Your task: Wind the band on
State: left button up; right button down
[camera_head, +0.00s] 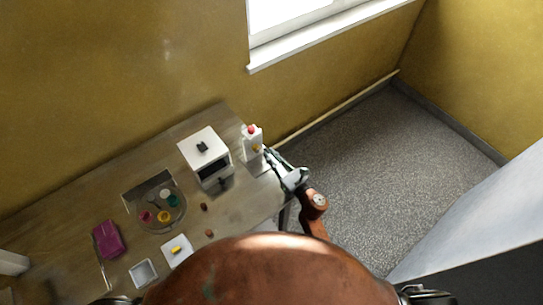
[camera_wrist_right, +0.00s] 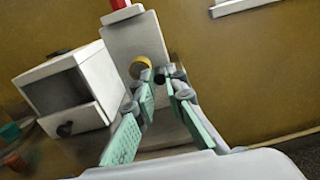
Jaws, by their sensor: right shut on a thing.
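A narrow white upright unit (camera_head: 250,143) with a red top stands at the right back end of the table. In the right wrist view the white unit (camera_wrist_right: 133,42) has a yellow round piece (camera_wrist_right: 141,66) on its face. My right gripper (camera_head: 268,152) is at this face; in the right wrist view its green-padded fingers (camera_wrist_right: 167,78) come together just right of the yellow piece. They are shut on a small dark knob (camera_wrist_right: 177,71), whose join to the unit is mostly hidden by the fingertips. I cannot make out a band. My left gripper is not in view.
A white box (camera_head: 204,152) with a dark opening and a drawer stands left of the unit. A round tray (camera_head: 177,218) with coloured pots, a magenta item (camera_head: 108,240), a white plate (camera_head: 187,256) and a square dish (camera_head: 143,260) lie further left. Floor is clear right of the table.

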aim_at(256, 157)
jog(key=shift+f+m, duration=0.15)
jog(key=shift+m, duration=0.25)
jog(key=shift+s+a+f+m+b, duration=0.1)
jog(key=shift+f+m+b, duration=0.15)
jog(key=shift+m, duration=0.75)
jog(key=m, duration=0.2)
jog(key=shift+s+a+f+m, duration=0.1)
jog(key=shift+a+f+m, duration=0.05)
jog(key=shift+f+m, duration=0.15)
jog(key=m, duration=0.5)
jog(key=shift+s+a+f, duration=0.25)
jog(key=shift+s+a, duration=0.05)
jog(key=shift+a, duration=0.1)
jog(key=m, duration=0.2)
jog(key=m+p, duration=0.1)
jog(key=m, duration=0.1)
jog(key=a+m, duration=0.1)
jog(key=m, duration=0.1)
jog(key=shift+s, duration=0.35)
jog(key=m+p, duration=0.1)
jog(key=m, duration=0.2)
jog(key=a+m+p, duration=0.1)
jog(key=m, duration=0.1)
jog(key=shift+s+r+m+p, duration=0.1)
jog(key=shift+s+m+p, duration=0.2)
jog(key=shift+s+p, duration=0.1)
jog(key=c, duration=2)
grip_release()
jog(key=shift+a, duration=0.1)
